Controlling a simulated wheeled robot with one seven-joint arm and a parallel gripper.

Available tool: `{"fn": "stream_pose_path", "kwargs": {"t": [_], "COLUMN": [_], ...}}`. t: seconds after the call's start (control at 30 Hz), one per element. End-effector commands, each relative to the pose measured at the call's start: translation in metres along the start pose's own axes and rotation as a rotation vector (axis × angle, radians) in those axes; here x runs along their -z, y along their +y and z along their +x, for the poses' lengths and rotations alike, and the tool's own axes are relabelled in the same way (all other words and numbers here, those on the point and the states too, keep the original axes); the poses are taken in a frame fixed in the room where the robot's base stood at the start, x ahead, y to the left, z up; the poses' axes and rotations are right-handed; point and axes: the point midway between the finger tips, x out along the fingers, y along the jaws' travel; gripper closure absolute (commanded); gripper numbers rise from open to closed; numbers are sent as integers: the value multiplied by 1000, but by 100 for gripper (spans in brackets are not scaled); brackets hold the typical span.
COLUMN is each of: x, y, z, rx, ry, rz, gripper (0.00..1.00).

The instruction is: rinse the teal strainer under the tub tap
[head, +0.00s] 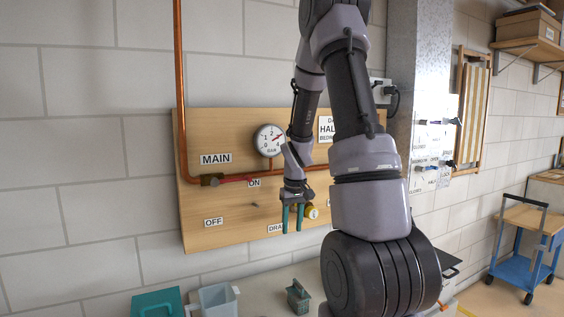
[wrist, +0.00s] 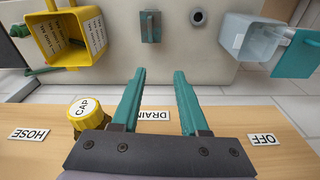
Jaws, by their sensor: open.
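A small dark teal basket-like piece (head: 298,297), which looks like the strainer, stands on a pale grey surface (head: 262,290) below the wall board. It also shows in the wrist view (wrist: 150,27), beyond my fingertips. My gripper (head: 292,231) is open and empty, its teal fingers pointing down in front of the board. In the wrist view the gripper (wrist: 159,72) has a clear gap between its fingers, apart from the strainer. I cannot make out a tub tap in either view.
A yellow bin (wrist: 74,38), a pale grey-blue container (head: 217,300) and a teal box (head: 158,303) stand near the strainer. The wooden board (head: 200,135) carries a gauge (head: 269,140), copper pipe and yellow cap (wrist: 84,108). A blue cart (head: 522,250) stands at the right.

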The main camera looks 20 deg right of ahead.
Motion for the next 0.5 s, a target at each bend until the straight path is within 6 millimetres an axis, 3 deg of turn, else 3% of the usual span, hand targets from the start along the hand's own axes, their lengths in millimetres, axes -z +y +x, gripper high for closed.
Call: {"fn": "stream_pose_path", "kwargs": {"t": [0.03,0.2,0.37,0.5], "x": [-1,-19,-52,-90], "y": [-10,-40,-66,-88], "z": [-32,-116,-182,-230], "rx": [5,40,91,151], "ry": [45,157,259,340], "rz": [20,102,172,227], "gripper": [56,56,56,56]}}
